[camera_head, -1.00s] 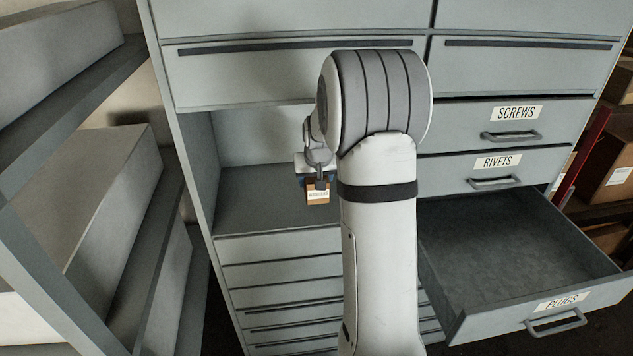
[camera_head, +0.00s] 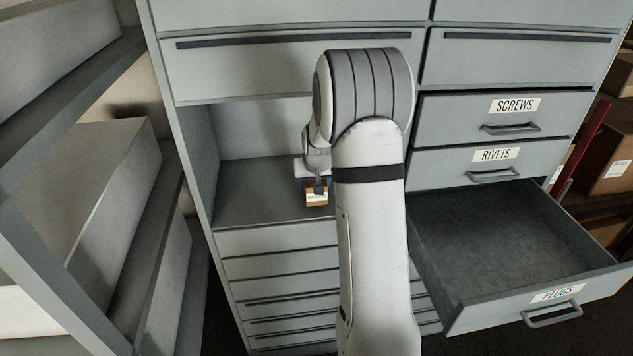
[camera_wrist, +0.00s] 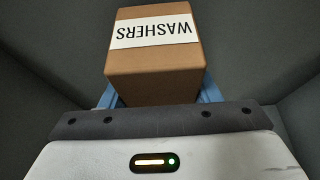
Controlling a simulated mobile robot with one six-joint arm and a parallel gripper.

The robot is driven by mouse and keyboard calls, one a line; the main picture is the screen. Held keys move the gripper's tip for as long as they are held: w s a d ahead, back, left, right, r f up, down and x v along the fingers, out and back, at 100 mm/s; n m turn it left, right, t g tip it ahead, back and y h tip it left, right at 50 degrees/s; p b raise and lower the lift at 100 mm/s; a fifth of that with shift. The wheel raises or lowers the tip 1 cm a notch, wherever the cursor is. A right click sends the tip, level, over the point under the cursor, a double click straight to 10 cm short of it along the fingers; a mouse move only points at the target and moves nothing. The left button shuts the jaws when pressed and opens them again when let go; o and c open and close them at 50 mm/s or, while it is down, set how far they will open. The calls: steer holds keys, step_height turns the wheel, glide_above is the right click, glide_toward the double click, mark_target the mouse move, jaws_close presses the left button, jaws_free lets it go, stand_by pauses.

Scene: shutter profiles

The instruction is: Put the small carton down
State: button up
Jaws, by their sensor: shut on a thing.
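The small carton (camera_head: 316,199) is brown with a white label and sits at the end of my gripper (camera_head: 316,186) in the head view, in the open niche of the cabinet. In the wrist view the carton (camera_wrist: 155,75) fills the upper middle, its label reading WASHERS upside down. My gripper (camera_wrist: 155,96) is shut on it, with blue finger parts showing at both sides of its lower end. The carton is over the niche's floor (camera_head: 255,200) near the front edge; I cannot tell whether it touches the floor.
The plugs drawer (camera_head: 470,312) stands open and empty at the right. The screws drawer (camera_head: 470,130) and rivets drawer (camera_head: 440,172) are above it. Shelves with large grey boxes (camera_head: 80,200) stand close at the left. The niche floor left of the carton is clear.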

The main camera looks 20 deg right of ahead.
steer(key=shift+f, duration=0.2)
steer(key=o, duration=1.1)
steer(key=shift+o, duration=0.2)
steer(key=shift+r, duration=0.1)
steer(key=shift+r+p, duration=0.6)
steer(key=b+v, duration=0.1)
steer(key=v, duration=0.3)
steer(key=shift+r, duration=0.2)
steer(key=s+a+r+n+b, duration=0.1)
steer(key=s+a, duration=0.4)
steer(key=s, duration=0.5)
steer(key=s+a+r+n+g+y+b, duration=0.1)
steer(key=s+a+r, duration=0.1)
steer(key=s+a, duration=0.4)
steer(key=s+a+r+n+b, duration=0.1)
steer(key=s+a, duration=0.4)
steer(key=s, duration=1)
steer(key=shift+a+r+g, duration=0.25)
steer(key=shift+r+g, duration=0.05)
steer(key=shift+r, duration=0.2)
